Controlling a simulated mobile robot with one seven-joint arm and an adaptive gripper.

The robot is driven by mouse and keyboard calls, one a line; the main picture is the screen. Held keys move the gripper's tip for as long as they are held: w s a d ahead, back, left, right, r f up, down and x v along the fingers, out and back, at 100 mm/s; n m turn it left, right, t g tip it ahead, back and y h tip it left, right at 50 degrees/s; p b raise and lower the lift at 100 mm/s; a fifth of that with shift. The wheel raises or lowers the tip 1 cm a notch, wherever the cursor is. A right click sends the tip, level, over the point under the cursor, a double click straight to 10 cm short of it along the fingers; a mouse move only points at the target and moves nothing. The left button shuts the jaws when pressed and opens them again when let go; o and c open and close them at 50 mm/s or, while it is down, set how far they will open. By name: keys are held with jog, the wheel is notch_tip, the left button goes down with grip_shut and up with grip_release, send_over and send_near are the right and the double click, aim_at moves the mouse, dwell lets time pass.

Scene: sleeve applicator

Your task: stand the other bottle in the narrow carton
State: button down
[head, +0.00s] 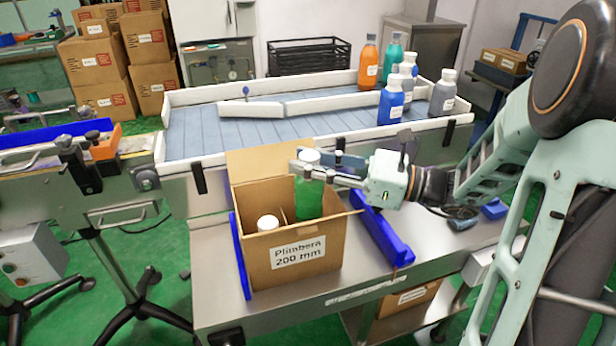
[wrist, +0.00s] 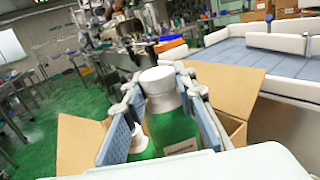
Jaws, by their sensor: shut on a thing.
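The narrow carton (head: 258,262) is an open cardboard box labelled "Plimbera 200 mm" on the steel bench. It also shows in the wrist view (wrist: 85,143). A bottle with a white cap (head: 268,223) stands inside it at the left; the wrist view shows its green body (wrist: 138,142). My gripper (head: 308,172) is shut on a second green bottle (head: 309,198) with a white cap, near its top. This bottle is upright, its lower part inside the carton's right side. It also shows in the wrist view (wrist: 172,110). The carton wall hides its base, so I cannot tell whether it touches the bottom.
Blue rails (head: 383,228) flank the carton on the bench. Behind is a conveyor (head: 230,130) with white side guides. Several orange, teal, blue and grey bottles (head: 391,102) stand at its right end. A carton flap (head: 262,165) rises behind the held bottle.

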jog(key=shift+f, duration=0.95)
jog(key=shift+f, duration=0.2)
jog(key=c, duration=1.6)
grip_release()
jog(key=shift+f, duration=0.1)
jog(key=shift+r, duration=0.25)
jog(key=shift+d, duration=0.35)
jog(key=p+v, duration=0.2)
jog(key=v, duration=0.9)
jog(key=shift+s+d, duration=0.15)
